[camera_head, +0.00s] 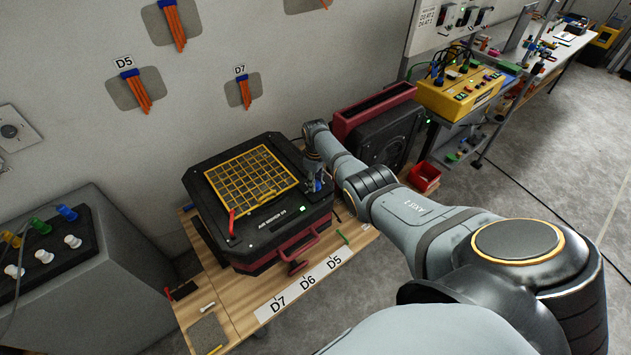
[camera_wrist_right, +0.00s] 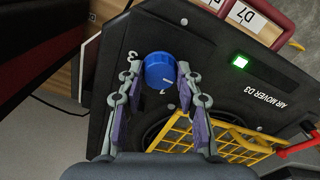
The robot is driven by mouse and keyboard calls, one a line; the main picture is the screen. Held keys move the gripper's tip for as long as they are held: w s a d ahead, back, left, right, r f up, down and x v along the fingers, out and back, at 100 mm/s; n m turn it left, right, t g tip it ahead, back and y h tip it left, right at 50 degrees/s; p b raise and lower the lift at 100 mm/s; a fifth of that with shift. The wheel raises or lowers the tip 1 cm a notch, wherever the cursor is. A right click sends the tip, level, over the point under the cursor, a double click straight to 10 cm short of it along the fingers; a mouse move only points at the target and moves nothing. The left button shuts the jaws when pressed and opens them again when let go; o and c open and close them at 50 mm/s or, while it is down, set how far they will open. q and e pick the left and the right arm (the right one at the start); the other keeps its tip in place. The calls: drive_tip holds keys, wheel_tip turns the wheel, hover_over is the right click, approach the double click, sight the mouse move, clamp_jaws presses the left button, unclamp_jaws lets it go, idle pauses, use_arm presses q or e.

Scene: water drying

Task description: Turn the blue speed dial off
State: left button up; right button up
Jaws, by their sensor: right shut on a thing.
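The blue speed dial (camera_wrist_right: 160,72) sits on the black top panel of the air mover (camera_wrist_right: 205,45), with white digits printed around it. My right gripper (camera_wrist_right: 158,85) is over the dial, one finger on each side, shut on it. In the head view the right gripper (camera_head: 317,180) reaches down at the right corner of the air mover (camera_head: 205,210), and the dial is mostly hidden there. A green light (camera_wrist_right: 239,62) glows on the panel in the wrist view. My left gripper is not in view.
A yellow grille (camera_head: 252,180) covers the air mover's top. The machine stands on a wooden table (camera_head: 225,315) labelled D7, D6 and D5. A dark red and black unit (camera_head: 385,135) stands behind my right arm. A yellow box (camera_head: 455,95) is further right.

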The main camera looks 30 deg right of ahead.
drive_tip(key=shift+n, duration=0.5)
drive_tip(key=o, duration=1.2)
drive_tip(key=shift+c, duration=0.2)
drive_tip(key=shift+r, duration=0.15)
wheel_tip(320, 180, up, 12)
drive_tip(key=shift+f, duration=0.25)
